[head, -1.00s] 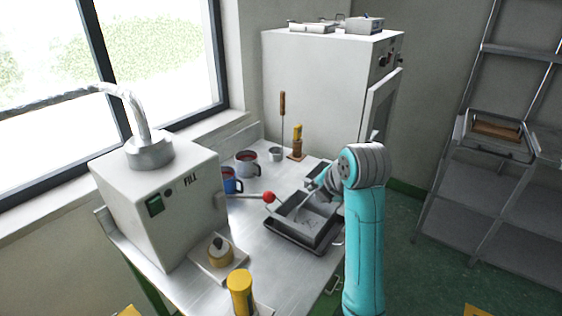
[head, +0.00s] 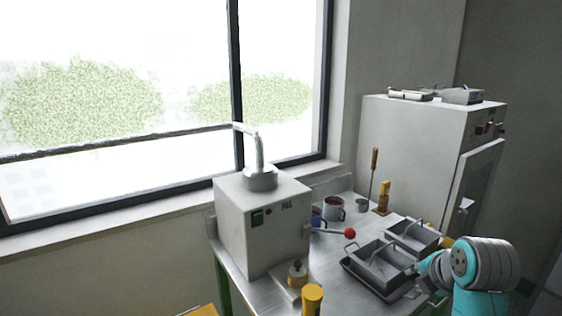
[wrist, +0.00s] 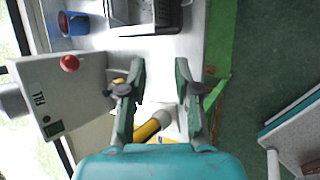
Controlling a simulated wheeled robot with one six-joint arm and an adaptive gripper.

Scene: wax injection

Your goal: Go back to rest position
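My gripper (wrist: 160,85) is open in the wrist view, its two dark fingers apart with nothing held between them. It points down over the front side of the table, close to a yellow cylinder (wrist: 150,127). In the head view my teal and grey arm (head: 485,265) stands at the lower right, beside the dark tray (head: 377,284). The gripper's fingers are hard to make out there. A grey metal pan with a handle (head: 383,261) sits in that tray, and a second handled pan (head: 413,236) is behind it.
The white FILL machine (head: 262,225) with a red-knobbed lever (head: 349,233) stands left on the table (head: 335,300). Mugs (head: 334,208) and a tool holder (head: 382,203) are at the back. A large white cabinet (head: 412,140) stands behind. Green floor (wrist: 260,50) is clear right of the table.

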